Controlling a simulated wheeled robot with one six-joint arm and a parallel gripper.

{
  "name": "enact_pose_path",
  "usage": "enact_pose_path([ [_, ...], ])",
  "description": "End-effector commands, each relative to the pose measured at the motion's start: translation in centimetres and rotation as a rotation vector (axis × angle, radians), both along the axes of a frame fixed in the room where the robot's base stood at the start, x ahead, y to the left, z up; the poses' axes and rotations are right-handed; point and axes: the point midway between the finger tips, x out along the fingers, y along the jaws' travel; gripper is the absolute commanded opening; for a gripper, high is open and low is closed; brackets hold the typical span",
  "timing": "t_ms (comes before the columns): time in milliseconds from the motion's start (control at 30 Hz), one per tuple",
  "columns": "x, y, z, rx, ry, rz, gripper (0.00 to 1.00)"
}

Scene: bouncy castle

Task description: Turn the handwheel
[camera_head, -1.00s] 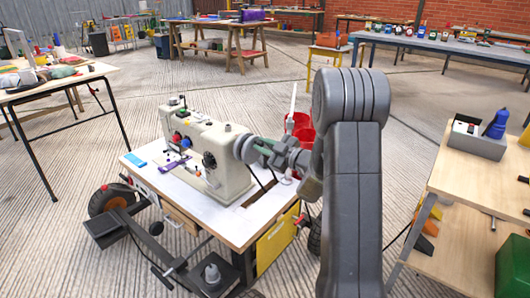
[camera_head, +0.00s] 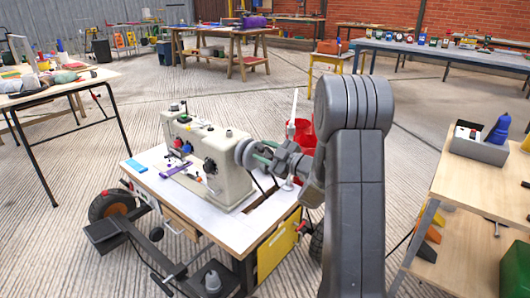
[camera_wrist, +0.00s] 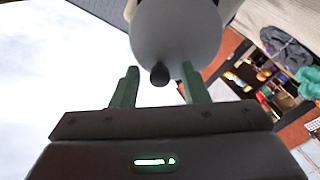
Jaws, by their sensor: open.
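The handwheel (camera_head: 244,152) is a pale grey disc on the right end of the cream sewing machine (camera_head: 214,154). In the wrist view the handwheel (camera_wrist: 178,38) fills the top centre, with a small black knob (camera_wrist: 160,74) near its lower rim. My gripper (camera_head: 264,156) is right up beside the wheel's outer face. In the wrist view my gripper (camera_wrist: 160,70) has its two green fingers apart, one on each side of the knob. I cannot tell whether either finger touches the knob or wheel.
The machine stands on a white-topped wooden table (camera_head: 200,208) with a blue block (camera_head: 135,166) at its left. Red buckets (camera_head: 303,133) stand behind my gripper. A wooden shelf unit (camera_head: 470,185) is at the right.

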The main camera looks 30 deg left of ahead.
Motion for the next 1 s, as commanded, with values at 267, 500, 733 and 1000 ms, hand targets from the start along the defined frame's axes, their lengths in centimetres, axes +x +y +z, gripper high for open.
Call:
enact_pose_path([
  [267, -0.1, -2.4, 0.2, -0.001, 0.001, -0.004, 0.41],
  [500, -0.5, -8.0, 0.3, -0.001, 0.002, -0.006, 0.41],
  [733, -0.9, -12.0, 0.1, -0.001, 0.001, -0.004, 0.41],
  [1000, -1.2, -13.7, 0.0, -0.001, 0.000, -0.001, 0.41],
])
